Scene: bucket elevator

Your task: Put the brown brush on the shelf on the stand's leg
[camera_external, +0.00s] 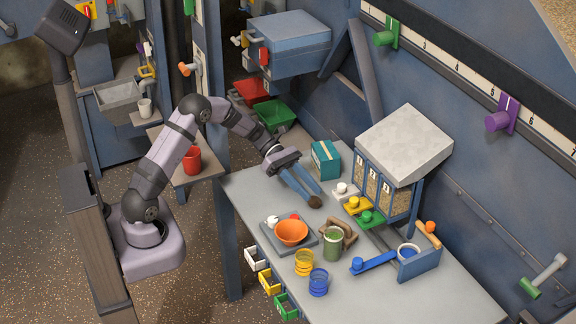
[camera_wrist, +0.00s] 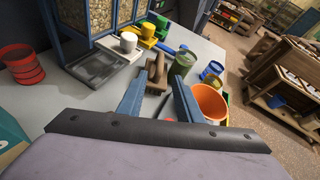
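My gripper (camera_external: 312,193) has its two blue fingers apart, pointing down over the table near the front of the stand. They also show apart in the wrist view (camera_wrist: 158,88). A small dark brown rounded thing (camera_external: 315,202) shows at the fingertips in the external view; I cannot tell whether it is the brush or whether it touches the fingers. A lighter brown wooden piece (camera_external: 344,230) lies beside the green jar, and shows beyond the fingertips in the wrist view (camera_wrist: 157,72). The blue stand (camera_external: 416,205) carries a hopper. A tan ledge (camera_external: 426,238) shows near its right leg.
An orange bowl (camera_external: 291,231) on a grey scale and a green jar (camera_external: 333,246) stand close by. White, yellow and green valves (camera_external: 358,205) line the stand's front. A teal box (camera_external: 325,160) is behind my gripper.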

